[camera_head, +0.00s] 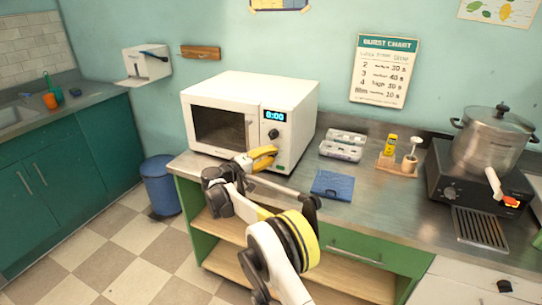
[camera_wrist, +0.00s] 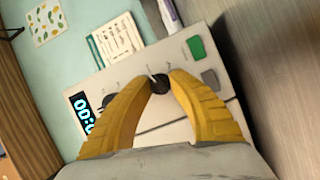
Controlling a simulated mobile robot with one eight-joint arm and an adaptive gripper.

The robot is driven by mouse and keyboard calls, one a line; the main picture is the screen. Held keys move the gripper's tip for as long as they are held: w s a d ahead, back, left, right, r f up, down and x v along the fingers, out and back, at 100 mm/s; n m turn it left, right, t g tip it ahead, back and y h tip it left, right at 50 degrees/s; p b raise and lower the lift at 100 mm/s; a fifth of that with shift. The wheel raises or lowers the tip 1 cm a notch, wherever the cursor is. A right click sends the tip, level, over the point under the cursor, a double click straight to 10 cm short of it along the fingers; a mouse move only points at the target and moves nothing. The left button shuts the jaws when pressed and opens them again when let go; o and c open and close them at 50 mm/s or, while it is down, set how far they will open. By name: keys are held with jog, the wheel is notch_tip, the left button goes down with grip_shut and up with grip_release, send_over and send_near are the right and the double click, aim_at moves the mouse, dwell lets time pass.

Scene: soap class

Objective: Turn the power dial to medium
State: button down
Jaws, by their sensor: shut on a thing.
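The white microwave (camera_head: 293,95) stands on the counter, its display reading 0:00. Its upper dial (camera_head: 272,133) is dark and uncovered, and also shows in the wrist view (camera_wrist: 108,101). My gripper (camera_head: 274,153) is at the control panel below that dial. In the wrist view my yellow fingers (camera_wrist: 157,86) are shut on the lower dial (camera_wrist: 159,82), a dark knob with a light pointer mark. The fingers hide part of it, and the head view hides it behind the gripper. The dial markings are too small to read.
A green button (camera_wrist: 195,47) and a grey button (camera_wrist: 209,77) sit beside the held dial. A blue cloth (camera_head: 332,186), a clear case (camera_head: 343,145) and a pot (camera_head: 493,140) on a burner stand to the right. A blue bin (camera_head: 160,187) stands left.

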jog(key=c, duration=1.2)
grip_release()
jog(key=shift+d, duration=0.15)
jog(key=shift+o, duration=0.2)
jog(key=v, duration=1.2)
